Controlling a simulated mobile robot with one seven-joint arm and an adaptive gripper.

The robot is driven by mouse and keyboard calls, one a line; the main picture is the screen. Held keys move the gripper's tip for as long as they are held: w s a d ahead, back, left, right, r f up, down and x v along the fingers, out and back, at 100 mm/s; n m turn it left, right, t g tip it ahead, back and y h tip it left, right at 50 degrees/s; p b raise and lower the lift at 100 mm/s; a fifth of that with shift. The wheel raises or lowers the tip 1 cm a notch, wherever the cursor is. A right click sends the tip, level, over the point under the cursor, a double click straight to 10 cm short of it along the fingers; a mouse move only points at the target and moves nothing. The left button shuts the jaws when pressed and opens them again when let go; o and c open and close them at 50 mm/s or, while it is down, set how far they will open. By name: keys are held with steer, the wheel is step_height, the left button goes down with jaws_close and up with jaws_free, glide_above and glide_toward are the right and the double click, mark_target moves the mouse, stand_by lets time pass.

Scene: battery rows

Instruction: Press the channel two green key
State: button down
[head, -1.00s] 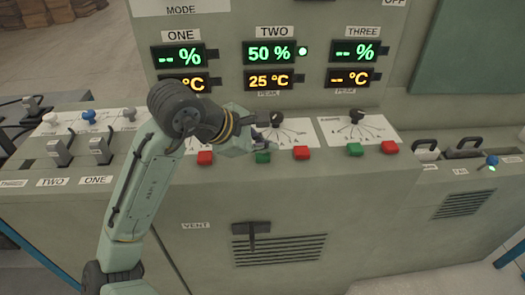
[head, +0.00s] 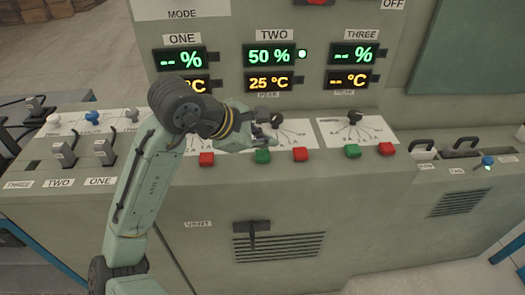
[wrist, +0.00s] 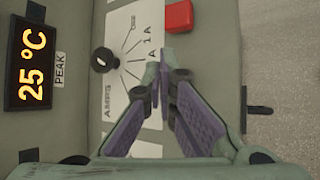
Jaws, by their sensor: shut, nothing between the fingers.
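The channel two green key (head: 262,156) sits on the console's front ledge below the TWO displays. A red key (head: 300,154) is to its right, and shows in the wrist view (wrist: 179,16) beyond my fingertips. My gripper (head: 272,143) is shut and empty, just above and behind the green key in the head view. In the wrist view, the closed fingers (wrist: 160,88) point at the panel near the dial plate's edge and hide the green key. I cannot tell whether they touch it. The TWO displays read 50 % (head: 269,56) and 25 °C (head: 269,83).
A dial knob (wrist: 103,60) stands close to my fingers. Channel one's red key (head: 206,159) lies left, and channel three's green (head: 352,151) and red (head: 386,149) keys lie right. A vent lever (head: 253,234) sticks out below. Levers (head: 63,152) stand at left.

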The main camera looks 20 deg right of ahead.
mark_target(264, 156)
steer(key=shift+r+p, duration=2.45)
steer(key=shift+p, duration=0.1)
steer(key=shift+f, duration=0.1)
